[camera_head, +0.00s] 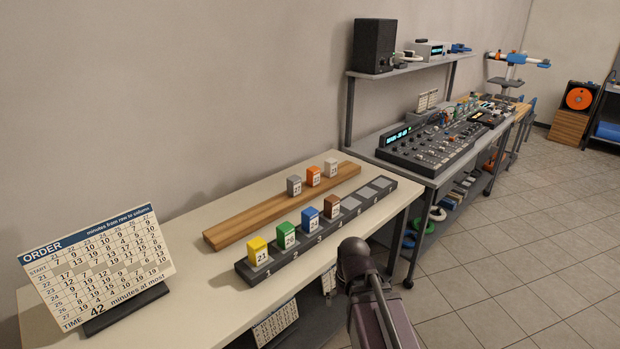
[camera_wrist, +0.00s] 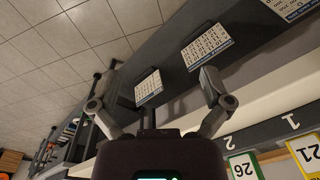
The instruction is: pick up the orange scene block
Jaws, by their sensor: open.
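The orange scene block (camera_head: 313,176) stands upright on the wooden rail (camera_head: 250,220) at the back of the table, between a grey block (camera_head: 294,185) and a white block (camera_head: 331,168). It has a white numbered face. I do not see it in the wrist view. My gripper's two fingers stand wide apart in the wrist view (camera_wrist: 160,72), open with nothing between them. In the head view my arm rises at the lower middle, by the table's front right edge, away from the orange block.
A dark numbered rail (camera_head: 345,220) in front holds yellow (camera_head: 258,252), green (camera_head: 286,236), blue (camera_head: 310,220) and brown (camera_head: 332,206) blocks; its right slots are empty. An order board (camera_head: 98,262) stands at left. A mixing desk (camera_head: 440,140) stands beyond the table.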

